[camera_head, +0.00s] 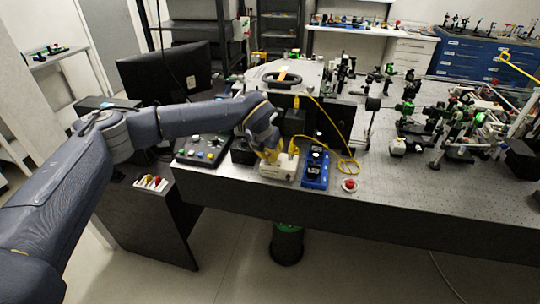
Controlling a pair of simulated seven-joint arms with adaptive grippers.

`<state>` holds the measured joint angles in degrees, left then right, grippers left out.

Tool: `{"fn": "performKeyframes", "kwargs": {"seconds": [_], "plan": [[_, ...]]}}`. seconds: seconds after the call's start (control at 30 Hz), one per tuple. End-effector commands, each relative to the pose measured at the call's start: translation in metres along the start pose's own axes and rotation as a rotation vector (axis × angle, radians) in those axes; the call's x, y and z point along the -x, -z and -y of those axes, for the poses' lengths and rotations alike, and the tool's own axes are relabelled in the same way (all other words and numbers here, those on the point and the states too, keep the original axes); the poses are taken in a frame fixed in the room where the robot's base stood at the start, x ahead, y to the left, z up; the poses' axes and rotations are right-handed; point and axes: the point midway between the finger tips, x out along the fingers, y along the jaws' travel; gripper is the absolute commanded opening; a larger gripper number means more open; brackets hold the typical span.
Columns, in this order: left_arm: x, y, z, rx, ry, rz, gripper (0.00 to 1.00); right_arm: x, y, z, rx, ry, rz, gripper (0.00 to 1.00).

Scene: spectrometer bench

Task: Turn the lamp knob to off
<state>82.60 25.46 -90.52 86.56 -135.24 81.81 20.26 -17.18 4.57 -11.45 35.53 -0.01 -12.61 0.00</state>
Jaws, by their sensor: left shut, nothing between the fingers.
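My left arm reaches in from the left across the bench. Its gripper (273,155) is shut and empty, pointing down at the top of a small cream box (283,173) near the bench's front edge. The fingertips are at or just above the box; I cannot tell whether they touch it. No lamp knob can be made out clearly; the gripper hides part of the box. My right gripper is not in view.
A blue device (315,170) with black parts stands right beside the cream box. A red button (349,184) and a looped yellow cable (348,166) lie further right. A dark control panel (203,149) is on the left. The bench front right (425,190) is clear.

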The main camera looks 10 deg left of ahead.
Motion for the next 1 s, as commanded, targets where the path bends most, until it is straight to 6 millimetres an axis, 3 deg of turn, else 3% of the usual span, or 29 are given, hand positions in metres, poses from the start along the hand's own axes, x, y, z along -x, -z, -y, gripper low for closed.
{"fn": "performKeyframes", "kwargs": {"seconds": [0.27, 0.63, 1.0], "plan": [[-0.0017, 0.0011, 0.001, -0.003, 0.001, -0.002, 0.0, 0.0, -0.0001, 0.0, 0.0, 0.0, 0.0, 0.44], [-0.0006, 0.0004, 0.0002, -0.002, 0.0, -0.001, 0.41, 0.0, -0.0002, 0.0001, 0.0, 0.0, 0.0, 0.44], [0.0078, -0.001, -0.0001, -0.002, 0.0, 0.002, 0.41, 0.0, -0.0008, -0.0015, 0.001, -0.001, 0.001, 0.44]]}}
